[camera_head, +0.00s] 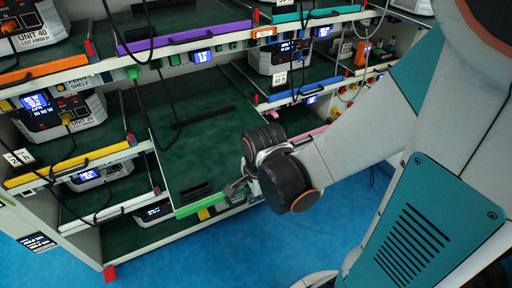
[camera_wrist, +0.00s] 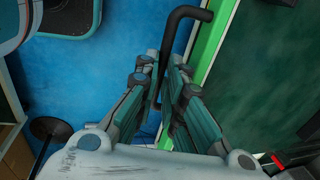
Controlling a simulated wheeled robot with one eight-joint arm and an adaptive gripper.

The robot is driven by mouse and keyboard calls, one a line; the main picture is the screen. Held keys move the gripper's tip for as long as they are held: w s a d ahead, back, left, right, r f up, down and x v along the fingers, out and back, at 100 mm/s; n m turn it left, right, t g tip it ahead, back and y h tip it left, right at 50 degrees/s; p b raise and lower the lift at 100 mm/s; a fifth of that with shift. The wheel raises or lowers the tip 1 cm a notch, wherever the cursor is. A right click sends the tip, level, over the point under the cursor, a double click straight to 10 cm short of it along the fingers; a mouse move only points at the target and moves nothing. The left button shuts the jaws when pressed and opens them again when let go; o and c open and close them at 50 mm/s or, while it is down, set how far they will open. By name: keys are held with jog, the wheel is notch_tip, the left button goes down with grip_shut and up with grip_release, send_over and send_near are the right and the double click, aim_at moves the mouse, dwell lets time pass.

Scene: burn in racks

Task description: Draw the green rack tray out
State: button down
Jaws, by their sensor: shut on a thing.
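The green rack tray (camera_head: 190,150) has a dark green bed and a bright green front edge. It sticks out of the rack, past the neighbouring shelves, in the head view. Its green edge (camera_wrist: 209,50) and dark bed also show in the wrist view. A black bar handle (camera_wrist: 167,42) stands off that edge. My gripper (camera_wrist: 162,68) is shut on the handle, with a finger on each side of the bar. In the head view my gripper (camera_head: 236,188) is at the tray's front right corner, partly hidden by my wrist.
A yellow-edged tray (camera_head: 70,173) with a device is left of the green tray. A purple-edged tray (camera_head: 185,38) is above it. Black cables hang across the rack front and over the green tray. Blue floor (camera_head: 230,255) in front is open.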

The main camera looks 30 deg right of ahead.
jog(key=shift+s, duration=0.3)
jog(key=c, duration=1.7)
grip_release()
jog(key=shift+s, duration=0.1)
jog(key=shift+r, duration=0.15)
jog(key=shift+s+r, duration=0.35)
jog(key=shift+r, duration=1.55)
jog(key=shift+s+r, duration=0.35)
jog(key=shift+r, duration=1.55)
jog(key=shift+s+r, duration=0.35)
jog(key=shift+r, duration=1.55)
